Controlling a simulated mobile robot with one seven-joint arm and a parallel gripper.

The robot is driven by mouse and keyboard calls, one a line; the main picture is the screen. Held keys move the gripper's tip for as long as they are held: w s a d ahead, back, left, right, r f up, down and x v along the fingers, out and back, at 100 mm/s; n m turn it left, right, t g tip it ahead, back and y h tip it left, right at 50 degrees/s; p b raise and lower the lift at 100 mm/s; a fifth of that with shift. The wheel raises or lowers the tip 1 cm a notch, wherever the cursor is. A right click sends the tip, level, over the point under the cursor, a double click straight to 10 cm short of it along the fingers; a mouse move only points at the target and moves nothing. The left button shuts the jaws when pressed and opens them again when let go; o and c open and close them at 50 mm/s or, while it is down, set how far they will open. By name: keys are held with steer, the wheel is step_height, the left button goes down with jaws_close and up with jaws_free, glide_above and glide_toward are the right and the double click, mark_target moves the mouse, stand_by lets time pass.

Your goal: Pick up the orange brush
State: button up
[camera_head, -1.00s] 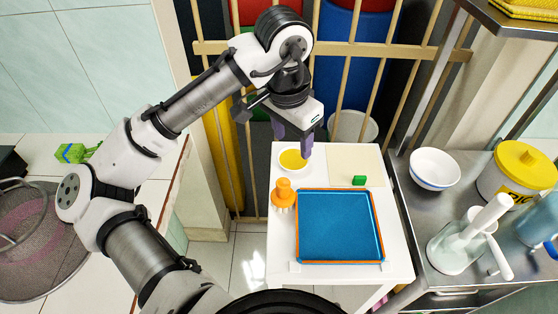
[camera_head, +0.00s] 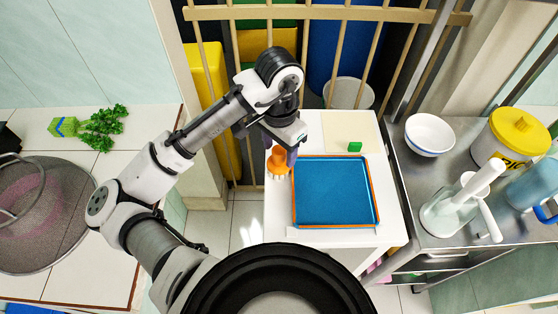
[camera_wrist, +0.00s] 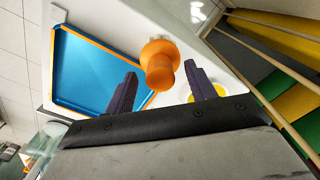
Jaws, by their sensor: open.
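The orange brush (camera_head: 278,160) stands upright on the white table, bristles down, just left of the blue tray. In the wrist view the orange brush (camera_wrist: 159,62) shows its rounded handle between and beyond my two fingers. My gripper (camera_head: 285,152) is open and empty, right at the brush in the head view and partly overlapping it. In the wrist view my gripper (camera_wrist: 160,85) has dark fingers spread on either side of the handle. Whether they touch it I cannot tell.
The blue tray (camera_head: 333,192) with an orange rim fills much of the white table (camera_head: 335,237). A green block (camera_head: 355,146) lies on a cream board (camera_head: 347,128) behind it. A metal counter with dishes stands right.

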step_height(320, 180, down, 2)
steer(key=c, duration=1.1)
steer(key=shift+o, duration=0.2)
steer(key=shift+r, duration=0.15)
step_height(320, 180, up, 20)
